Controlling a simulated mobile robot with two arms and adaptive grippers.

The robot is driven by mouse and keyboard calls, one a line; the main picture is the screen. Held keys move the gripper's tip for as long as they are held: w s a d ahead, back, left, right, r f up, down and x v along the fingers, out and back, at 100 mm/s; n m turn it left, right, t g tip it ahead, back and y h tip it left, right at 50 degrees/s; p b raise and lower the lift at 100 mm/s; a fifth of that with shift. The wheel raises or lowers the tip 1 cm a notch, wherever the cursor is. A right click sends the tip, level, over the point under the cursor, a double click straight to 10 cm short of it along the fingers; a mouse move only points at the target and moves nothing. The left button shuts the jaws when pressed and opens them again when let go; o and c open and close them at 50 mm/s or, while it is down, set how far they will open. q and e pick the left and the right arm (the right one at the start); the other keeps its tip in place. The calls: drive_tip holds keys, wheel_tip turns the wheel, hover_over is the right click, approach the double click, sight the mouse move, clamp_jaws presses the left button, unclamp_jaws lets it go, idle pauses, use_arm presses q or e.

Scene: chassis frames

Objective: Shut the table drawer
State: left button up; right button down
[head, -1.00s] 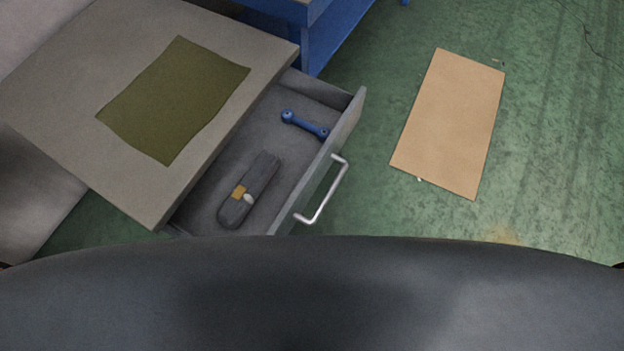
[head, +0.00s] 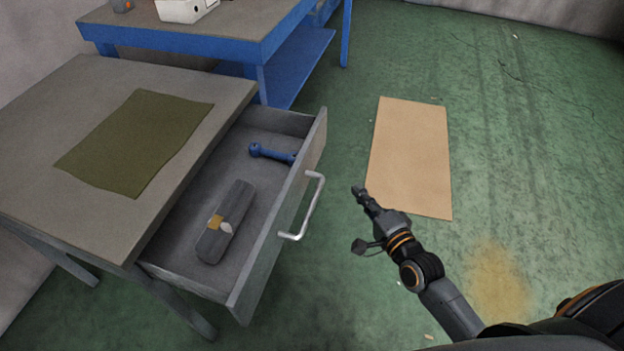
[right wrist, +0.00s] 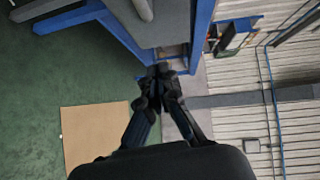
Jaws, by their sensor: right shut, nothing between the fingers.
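The table drawer (head: 283,222) is pulled out from under the grey table (head: 190,188). Its silver bar handle (head: 312,207) is on the front panel. Inside lie a blue dumbbell-shaped part (head: 272,153) and a dark grey case (head: 226,222) with an orange patch. My right gripper (head: 358,192) is shut and empty, to the right of the handle and apart from it in the head view. In the right wrist view its fingers (right wrist: 160,70) are together. My left gripper is in neither view now.
An olive cloth (head: 135,142) lies on the tabletop. A blue workbench (head: 240,45) with a white box (head: 184,9) stands behind. A flat cardboard sheet (head: 410,155) lies on the green floor, which is largely open to the right.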

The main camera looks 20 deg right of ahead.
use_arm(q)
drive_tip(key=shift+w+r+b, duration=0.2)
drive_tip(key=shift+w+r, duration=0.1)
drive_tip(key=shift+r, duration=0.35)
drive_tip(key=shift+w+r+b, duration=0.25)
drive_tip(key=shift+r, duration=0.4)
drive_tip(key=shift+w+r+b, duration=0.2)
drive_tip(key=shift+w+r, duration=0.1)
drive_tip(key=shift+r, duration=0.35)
use_arm(e)
drive_tip(key=shift+m+t, duration=0.4)
drive_tip(key=shift+m, duration=0.1)
drive_tip(key=shift+w+a+r, duration=0.6)
drive_tip(key=shift+w+a, duration=0.45)
drive_tip(key=shift+w, duration=0.9)
drive_tip(key=shift+w+a+r, duration=0.6)
drive_tip(key=shift+w+a, duration=0.4)
drive_tip(key=shift+w, duration=1)
drive_tip(key=shift+w+a+r, duration=0.6)
drive_tip(key=shift+w+a, duration=0.45)
drive_tip(key=shift+w, duration=0.9)
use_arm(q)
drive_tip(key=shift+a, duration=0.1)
use_arm(e)
drive_tip(key=shift+w, duration=0.1)
